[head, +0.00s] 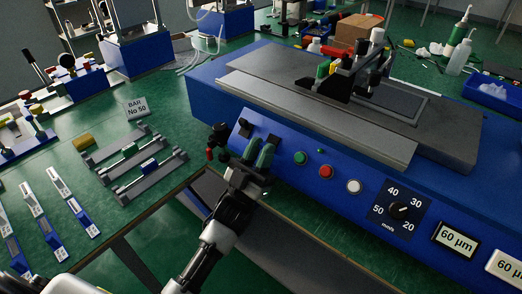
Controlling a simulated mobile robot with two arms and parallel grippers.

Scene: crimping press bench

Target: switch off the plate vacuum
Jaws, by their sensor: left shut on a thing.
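The blue machine (340,185) with a grey flat plate (440,125) on top fills the right half of the head view. Its sloped front panel carries a small black switch (245,129) at the left end. My left gripper (260,148) is at the panel just right of and below this switch. Its green-tipped fingers are closed on a small dark part, likely a second switch (273,139), mostly hidden by the fingers. I cannot tell the switch's position. My right gripper is not in view.
Right of my gripper are a green button (300,158), a red button (325,171), a white button (353,187) and a speed dial (400,209). A dark fitting with a red part (211,154) sits left of the panel. Metal bars (150,180) lie on the green bench left.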

